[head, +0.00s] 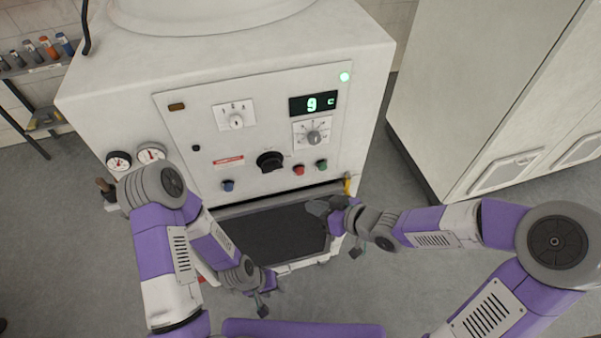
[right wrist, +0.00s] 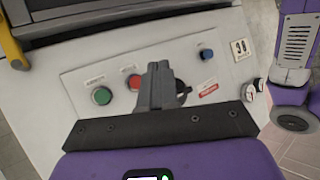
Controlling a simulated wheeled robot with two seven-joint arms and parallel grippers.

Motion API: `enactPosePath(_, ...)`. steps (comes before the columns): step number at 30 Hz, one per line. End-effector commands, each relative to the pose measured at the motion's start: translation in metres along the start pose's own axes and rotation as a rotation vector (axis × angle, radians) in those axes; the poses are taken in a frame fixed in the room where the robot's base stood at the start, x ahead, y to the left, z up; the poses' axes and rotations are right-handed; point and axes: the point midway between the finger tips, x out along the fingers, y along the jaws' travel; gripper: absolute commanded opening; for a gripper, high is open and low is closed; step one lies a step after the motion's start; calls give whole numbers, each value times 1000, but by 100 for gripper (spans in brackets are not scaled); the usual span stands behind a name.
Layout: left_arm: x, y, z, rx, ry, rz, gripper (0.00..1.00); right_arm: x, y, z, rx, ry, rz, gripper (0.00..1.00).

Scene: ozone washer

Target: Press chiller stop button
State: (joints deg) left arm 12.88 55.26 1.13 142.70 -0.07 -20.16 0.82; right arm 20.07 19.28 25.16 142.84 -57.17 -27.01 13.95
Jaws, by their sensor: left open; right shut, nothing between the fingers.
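The chiller's white front panel (head: 260,135) faces me in the head view. A red button (head: 299,170) sits low on it, between the black rotary knob (head: 270,161) and a green button (head: 321,164). In the right wrist view the red button (right wrist: 134,82) shows beside the fingers, with the green button (right wrist: 102,95) to its left. My right gripper (head: 316,207) is shut and empty, below the buttons; its fingers (right wrist: 158,85) partly cover the black knob in the wrist view. I see no contact with the red button. My left gripper (head: 262,306) is open and empty, lower down.
A blue button (head: 228,185) and a lit display (head: 313,103) are also on the panel. Pressure gauges (head: 118,160) are at the left. A white cabinet (head: 470,90) stands at the right, with clear floor between.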

Motion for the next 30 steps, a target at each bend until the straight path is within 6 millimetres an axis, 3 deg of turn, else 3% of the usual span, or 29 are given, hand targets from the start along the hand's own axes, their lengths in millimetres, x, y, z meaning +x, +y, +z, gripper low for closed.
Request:
enactPosePath(15,-5,2,0,0,0,0,43,45,32,-33,1,-1,-1,0)
enactPosePath(30,-6,2,0,0,0,0,43,49,36,-36,1,-1,0,0)
